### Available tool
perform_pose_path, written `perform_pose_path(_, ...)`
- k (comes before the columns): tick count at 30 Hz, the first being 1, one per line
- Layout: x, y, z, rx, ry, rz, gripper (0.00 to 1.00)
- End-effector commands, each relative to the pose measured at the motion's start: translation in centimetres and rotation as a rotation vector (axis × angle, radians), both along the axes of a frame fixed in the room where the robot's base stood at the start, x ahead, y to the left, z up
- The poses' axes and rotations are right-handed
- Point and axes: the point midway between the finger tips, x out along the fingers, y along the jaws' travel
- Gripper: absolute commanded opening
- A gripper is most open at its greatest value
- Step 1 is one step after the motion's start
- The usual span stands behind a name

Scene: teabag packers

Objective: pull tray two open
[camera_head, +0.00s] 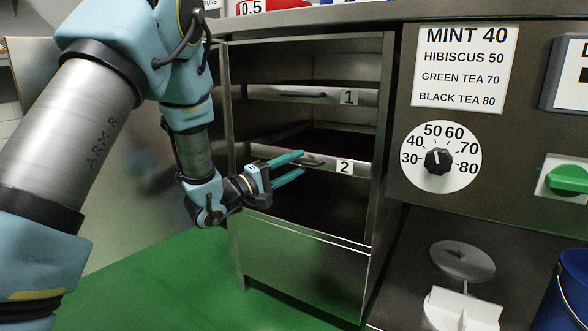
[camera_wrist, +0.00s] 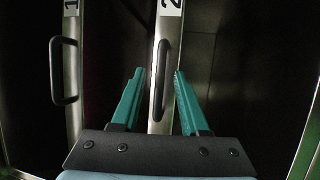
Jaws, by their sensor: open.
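Tray two (camera_head: 345,167) is the lower metal tray front in the cabinet, with a "2" label and a dark bar handle (camera_head: 308,163). My gripper (camera_head: 303,163) is open at this handle, one teal finger above it and one below. In the wrist view the handle of tray two (camera_wrist: 160,80) stands between the two spread fingertips (camera_wrist: 158,72), and neither finger visibly touches it. Tray one (camera_head: 330,96) sits above, with its own handle (camera_head: 303,94); it also shows at the left of the wrist view (camera_wrist: 72,70).
The cabinet's side post (camera_head: 378,130) stands right of the trays, and a plain lower panel (camera_head: 305,262) lies below them. A dial (camera_head: 439,161) and a green switch (camera_head: 567,179) are on the panel to the right. A blue bucket (camera_head: 565,290) stands at the lower right. Green floor (camera_head: 180,285) is clear in front.

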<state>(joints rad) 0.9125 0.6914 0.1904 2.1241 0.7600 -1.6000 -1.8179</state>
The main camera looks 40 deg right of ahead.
Motion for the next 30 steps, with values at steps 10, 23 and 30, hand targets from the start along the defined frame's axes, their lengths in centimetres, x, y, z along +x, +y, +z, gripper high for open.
perform_pose_path(10, 0.03, 0.02, 0.04, 0.000, 0.000, 0.000, 0.29)
perform_pose_path(23, 0.03, 0.03, 0.04, 0.000, 0.000, 0.000, 0.00)
perform_pose_path(30, 0.04, 0.03, 0.05, -0.001, -0.001, 0.000, 0.00)
